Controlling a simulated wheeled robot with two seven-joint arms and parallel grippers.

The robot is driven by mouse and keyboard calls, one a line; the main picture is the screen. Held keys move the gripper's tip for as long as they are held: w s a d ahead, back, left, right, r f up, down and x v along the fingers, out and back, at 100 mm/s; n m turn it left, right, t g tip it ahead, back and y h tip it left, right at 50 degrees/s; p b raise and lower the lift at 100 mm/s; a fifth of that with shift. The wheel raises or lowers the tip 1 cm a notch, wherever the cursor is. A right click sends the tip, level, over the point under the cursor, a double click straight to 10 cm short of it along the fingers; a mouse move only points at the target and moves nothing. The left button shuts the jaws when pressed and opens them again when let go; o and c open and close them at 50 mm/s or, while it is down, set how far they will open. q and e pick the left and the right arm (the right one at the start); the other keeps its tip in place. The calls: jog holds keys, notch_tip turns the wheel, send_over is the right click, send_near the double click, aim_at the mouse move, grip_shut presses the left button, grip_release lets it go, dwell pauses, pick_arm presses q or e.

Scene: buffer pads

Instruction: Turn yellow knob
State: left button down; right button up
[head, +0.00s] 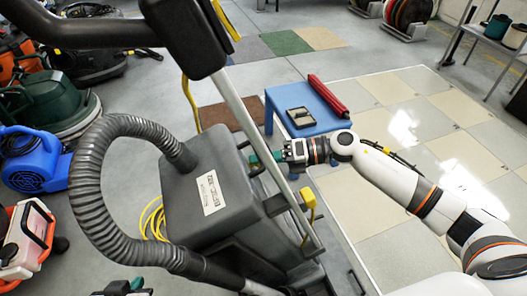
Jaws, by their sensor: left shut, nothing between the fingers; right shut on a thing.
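A yellow knob-like part (308,197) sits on the right side of the grey floor machine (190,200), below the metal handle bar. My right gripper (262,158) reaches in from the right, above and left of the yellow part and apart from it. Its green fingers are shut at the upper right edge of the machine, behind the handle bar. What lies between them is hidden, but it seems to be part of the machine. My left gripper (125,287) shows only partly at the bottom edge, below the grey hose. It is shut and empty.
A corrugated grey hose (92,190) arches over the machine's left. A blue table (330,122) with a red roll (327,93) and a dark tray (299,118) stands behind my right gripper. Other machines, including a blue blower (35,160), crowd the left. Tiled floor at right is clear.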

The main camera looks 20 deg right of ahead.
pick_arm(q)
jog(key=s+a+g+y+p, duration=0.1)
jog(key=s+a+g+p, duration=0.1)
jog(key=s+g+p, duration=0.45)
jog(key=s+f+p, duration=0.2)
jog(key=f, duration=1)
jog(key=s+f+p, duration=0.2)
jog(key=s+f, duration=0.1)
jog(key=f, duration=1)
jog(key=shift+s+a, duration=0.3)
jog(key=shift+a, duration=0.1)
pick_arm(e)
jog(key=shift+m+h, duration=0.9)
jog(key=shift+m, duration=1.8)
jog(key=o, duration=0.9)
jog(key=shift+o, duration=0.2)
